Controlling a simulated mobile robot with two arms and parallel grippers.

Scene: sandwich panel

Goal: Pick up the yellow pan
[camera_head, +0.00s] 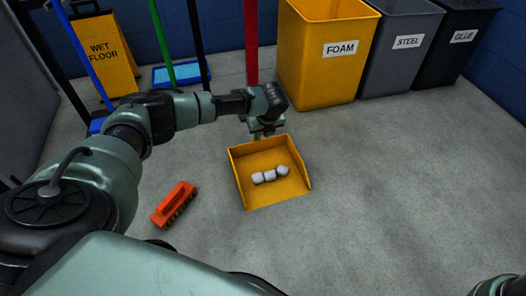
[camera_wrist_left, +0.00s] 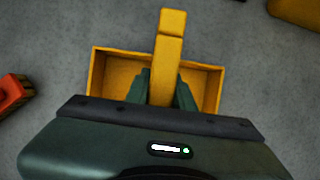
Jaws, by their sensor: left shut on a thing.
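The yellow pan (camera_head: 264,196) is an open dustpan in the middle of the head view, with its open edge facing toward me. Three white pieces (camera_head: 269,176) lie inside it. My left gripper (camera_head: 266,131) is at the pan's far side, shut on its handle. In the left wrist view the yellow handle (camera_wrist_left: 170,45) runs between the gripper's fingers (camera_wrist_left: 161,90), with the pan (camera_wrist_left: 205,63) beyond. I cannot tell whether the pan touches the floor. My right gripper is not in view.
An orange brush (camera_head: 174,204) lies on the floor left of the pan. Behind stand a yellow FOAM bin (camera_head: 322,75), a grey STEEL bin (camera_head: 398,65), a dark GLUE bin (camera_head: 455,55) and a wet floor sign (camera_head: 105,65). The floor to the right is clear.

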